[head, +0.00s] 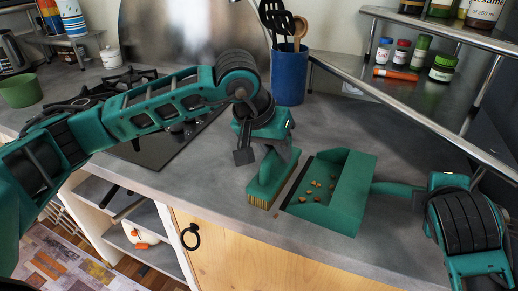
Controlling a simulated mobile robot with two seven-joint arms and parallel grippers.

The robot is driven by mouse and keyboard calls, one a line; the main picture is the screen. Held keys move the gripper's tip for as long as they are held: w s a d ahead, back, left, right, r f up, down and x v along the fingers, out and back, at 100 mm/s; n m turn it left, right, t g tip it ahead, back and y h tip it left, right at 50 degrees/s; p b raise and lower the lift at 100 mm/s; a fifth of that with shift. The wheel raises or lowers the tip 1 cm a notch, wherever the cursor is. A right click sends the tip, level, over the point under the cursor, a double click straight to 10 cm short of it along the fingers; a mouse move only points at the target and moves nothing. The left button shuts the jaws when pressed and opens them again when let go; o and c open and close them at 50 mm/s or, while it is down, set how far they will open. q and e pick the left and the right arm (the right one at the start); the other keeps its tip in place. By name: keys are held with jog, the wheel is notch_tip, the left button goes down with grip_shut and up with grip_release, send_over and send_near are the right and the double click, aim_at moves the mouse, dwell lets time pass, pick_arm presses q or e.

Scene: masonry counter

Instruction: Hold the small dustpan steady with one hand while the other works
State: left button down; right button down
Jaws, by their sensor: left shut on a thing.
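A green hand brush (272,180) with tan bristles stands bristles down on the grey counter, just left of the dustpan. My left gripper (264,145) comes from above and is shut on the brush's upper part. The small green dustpan (345,192) lies on the counter with its open edge facing the brush. Several small brown crumbs (316,184) lie inside it. Its handle (396,188) points right and meets my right gripper (424,194). The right gripper's fingers are mostly hidden, so its grip on the handle is unclear.
A blue utensil crock (289,76) stands behind the brush. A black hob (160,150) lies left, under my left arm. A metal-edged shelf (400,101) with jars and bottles rises at the back right. The counter's front edge (225,224) is close to the brush.

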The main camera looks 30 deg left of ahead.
pick_arm(q)
jog(key=shift+w+d, duration=0.65)
jog(key=shift+d, duration=0.3)
notch_tip(320, 180, up, 2)
jog(key=shift+a+r, duration=0.1)
jog(key=shift+r, duration=0.05)
jog(key=shift+s+r, duration=0.1)
jog(key=shift+r, duration=2.8)
